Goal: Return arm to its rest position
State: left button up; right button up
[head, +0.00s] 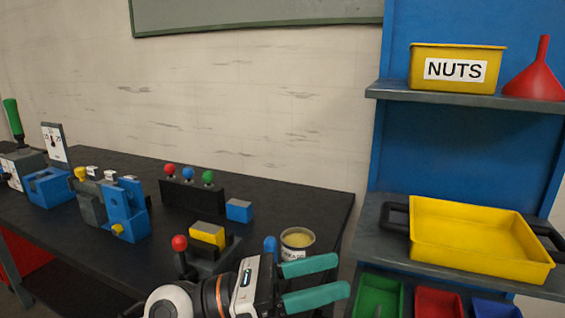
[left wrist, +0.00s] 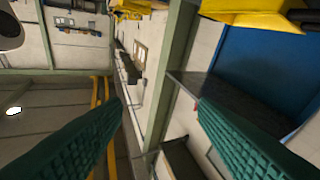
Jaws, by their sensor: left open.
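My left gripper (head: 336,277) is at the bottom centre of the head view, with two green fingers pointing right. It is open with nothing between the fingers. It is in front of the dark bench's right end, near a small open tin (head: 298,241) of yellowish contents. In the left wrist view its two green ribbed fingers (left wrist: 155,125) are spread wide apart, with only room background between them. My right gripper does not show in either view.
The dark bench (head: 310,200) carries blue and grey fixtures (head: 125,210) and a rack with red, blue and green knobs (head: 190,193). A blue shelf unit at right holds a yellow NUTS bin (head: 457,50), a red funnel (head: 537,78), a yellow tray (head: 480,263) and small coloured bins (head: 438,302).

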pick_arm(q)
jog(key=w+a+f+n+t+y, duration=0.2)
jog(key=w+a+n+t+y, duration=0.2)
jog(key=a+n+t+y, duration=0.65)
jog(key=w+a+f+n+t+y, duration=0.4)
jog(key=n+t, duration=0.7)
jog(key=n, duration=1.1)
jog(key=s+a+f+n+g+y, duration=0.1)
jog(key=a+f+n+g+y, duration=0.25)
jog(key=f+n, duration=0.35)
jog(key=s+a+f+n+g+y, duration=0.1)
jog(key=a+f+n+g+y, duration=0.3)
jog(key=f, duration=0.4)
jog(key=s+a+f+n+g+h, duration=0.1)
jog(key=s+a+f+n+g, duration=0.15)
jog(key=s+f+g, duration=0.55)
jog(key=s+a+f+n+g, duration=0.1)
jog(key=s+f+n+g, duration=0.25)
jog(key=s+f, duration=0.85)
notch_tip(320, 180, down, 20)
jog(key=s+g+p, duration=0.1)
jog(key=s+p, duration=0.2)
jog(key=p, duration=0.2)
jog(key=s+a+f+g+p, duration=0.1)
jog(key=s+a+f+p, duration=0.1)
jog(key=s+f, duration=1)
jog(key=s+m, duration=0.1)
jog(key=s, duration=0.2)
jog(key=shift+s+a+p, duration=0.3)
jog(key=shift+p, duration=0.05)
